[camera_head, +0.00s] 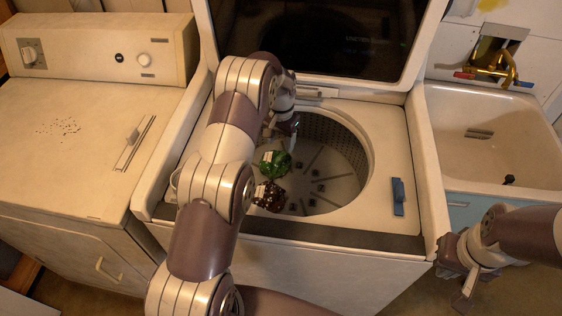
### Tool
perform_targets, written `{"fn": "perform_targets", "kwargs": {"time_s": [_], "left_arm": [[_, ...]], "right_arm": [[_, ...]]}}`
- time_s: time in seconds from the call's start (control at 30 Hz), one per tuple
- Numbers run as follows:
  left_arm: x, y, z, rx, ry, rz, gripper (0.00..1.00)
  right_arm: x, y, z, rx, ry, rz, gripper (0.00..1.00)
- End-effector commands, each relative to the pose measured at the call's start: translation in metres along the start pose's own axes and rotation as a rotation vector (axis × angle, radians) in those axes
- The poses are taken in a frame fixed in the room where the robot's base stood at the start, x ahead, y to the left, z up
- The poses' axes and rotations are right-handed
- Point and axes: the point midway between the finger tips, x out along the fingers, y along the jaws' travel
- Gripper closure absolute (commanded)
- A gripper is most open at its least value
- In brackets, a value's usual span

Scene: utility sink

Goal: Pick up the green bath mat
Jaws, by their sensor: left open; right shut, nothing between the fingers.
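The green bath mat (274,164) lies crumpled at the bottom of the washing machine's drum (335,180), on its left side. A dark brown, spotted cloth (269,196) lies just in front of it. My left gripper (287,138) reaches down into the drum opening, open, close above the green mat. I cannot tell whether its fingers touch the mat. My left arm hides the left part of the drum. My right gripper (463,296) is shut and empty, low at the right in front of the sink.
The washer's lid (330,35) stands open behind the drum. A blue clip-like item (398,196) is on the washer's right rim. A white dryer (75,140) stands at the left. A utility sink (490,125) with a brass faucet (492,68) is at the right.

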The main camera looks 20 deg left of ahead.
Motion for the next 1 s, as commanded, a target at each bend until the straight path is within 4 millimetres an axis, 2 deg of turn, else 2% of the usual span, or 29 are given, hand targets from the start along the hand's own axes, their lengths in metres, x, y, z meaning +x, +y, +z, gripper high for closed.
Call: {"fn": "perform_targets", "kwargs": {"time_s": [0.17, 0.33, 0.6, 0.63, 0.7, 0.8, 1.0], "left_arm": [[0.022, 0.001, 0.001, 0.0, -0.002, 0.001, 0.43], [0.053, 0.002, 0.0, 0.0, 0.0, 0.0, 0.43], [0.06, 0.002, -0.001, 0.0, 0.002, -0.001, 0.43], [0.06, 0.002, -0.001, 0.0, 0.002, -0.001, 0.49], [0.06, 0.002, 0.0, 0.0, 0.002, -0.001, 0.72], [0.06, 0.002, 0.0, 0.0, 0.002, -0.001, 1.0], [0.059, 0.002, -0.001, 0.0, 0.003, -0.001, 1.0]], "right_arm": [[-0.008, 0.0, -0.001, 0.0, 0.0, 0.0, 1.0], [-0.013, 0.0, -0.002, 0.0, 0.0, 0.0, 1.0], [-0.012, 0.0, -0.001, 0.0, -0.001, 0.0, 1.0], [-0.012, 0.0, -0.001, 0.0, -0.001, 0.0, 1.0], [-0.012, 0.0, -0.001, 0.0, -0.001, 0.0, 1.0], [-0.012, 0.0, -0.001, 0.0, -0.001, 0.0, 1.0], [-0.012, 0.0, -0.001, 0.0, 0.0, 0.0, 1.0]]}}
